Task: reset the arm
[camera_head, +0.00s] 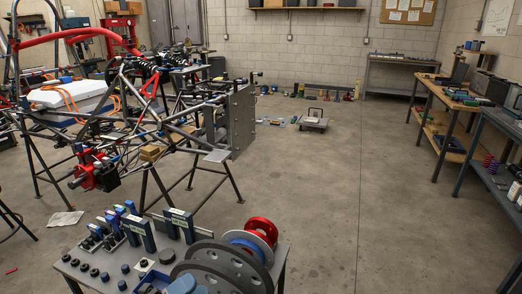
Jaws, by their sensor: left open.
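I see neither of my grippers clearly in the head view, and no arm of mine can be made out. The tube chassis (143,112) stands at the left on dark trestle legs. It is a frame of bare metal tubes with a red tube hoop (62,36) at its far left. A red and black unit (88,172) sits at its near end. An upright grey plate (241,120) with holes stands at its right end.
A near table (100,281) holds blue tools, dark round parts, large grey discs (222,268) and a red ring (262,230). Workbenches (438,92) line the right wall. A flat cart (314,121) stands at the back. The middle floor (345,190) is clear.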

